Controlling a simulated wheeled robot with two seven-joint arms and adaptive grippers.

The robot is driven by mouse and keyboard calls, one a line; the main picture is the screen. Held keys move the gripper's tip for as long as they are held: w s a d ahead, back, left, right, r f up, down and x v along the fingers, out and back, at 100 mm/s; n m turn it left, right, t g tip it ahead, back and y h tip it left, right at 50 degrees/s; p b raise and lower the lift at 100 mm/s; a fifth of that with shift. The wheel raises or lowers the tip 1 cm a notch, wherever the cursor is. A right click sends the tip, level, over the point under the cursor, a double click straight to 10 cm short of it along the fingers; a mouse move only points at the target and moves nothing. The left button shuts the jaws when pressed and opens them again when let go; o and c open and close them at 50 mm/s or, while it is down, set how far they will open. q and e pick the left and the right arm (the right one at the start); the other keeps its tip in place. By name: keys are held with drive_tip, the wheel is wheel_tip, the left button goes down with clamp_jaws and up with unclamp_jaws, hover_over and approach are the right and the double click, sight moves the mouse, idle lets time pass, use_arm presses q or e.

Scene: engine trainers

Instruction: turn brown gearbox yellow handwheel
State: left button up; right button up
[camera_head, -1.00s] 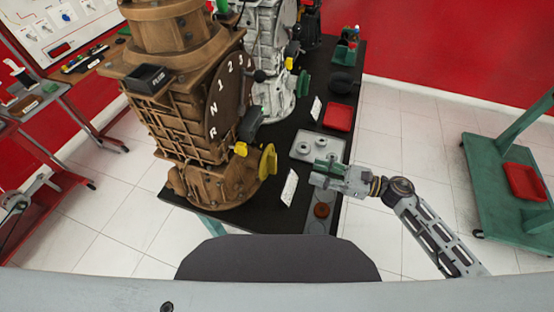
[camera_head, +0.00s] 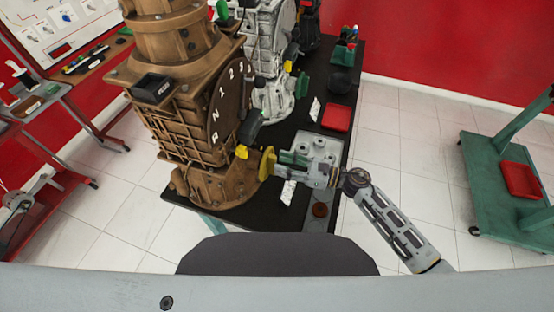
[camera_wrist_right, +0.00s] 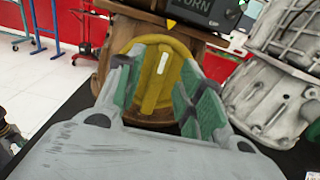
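The brown gearbox (camera_head: 190,130) stands on the black table. Its yellow handwheel (camera_head: 266,163) sits low on its right side. In the right wrist view the handwheel (camera_wrist_right: 182,78) is round, with a raised bar across its middle and a white mark on it. My right gripper (camera_head: 282,162) is level with the handwheel, close in front of it. In the wrist view its green-padded fingers (camera_wrist_right: 160,82) are spread, one on each side of the raised bar. I cannot tell whether the pads touch the wheel. My left gripper is not in view.
A grey plate (camera_head: 325,148), a white card (camera_head: 288,192) and a red tray (camera_head: 337,117) lie on the table. A silver gearbox (camera_head: 272,85) stands behind. A green cart (camera_head: 490,165) is at the right.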

sight(270, 164)
drive_tip(key=shift+x, duration=1.35)
clamp_jaws()
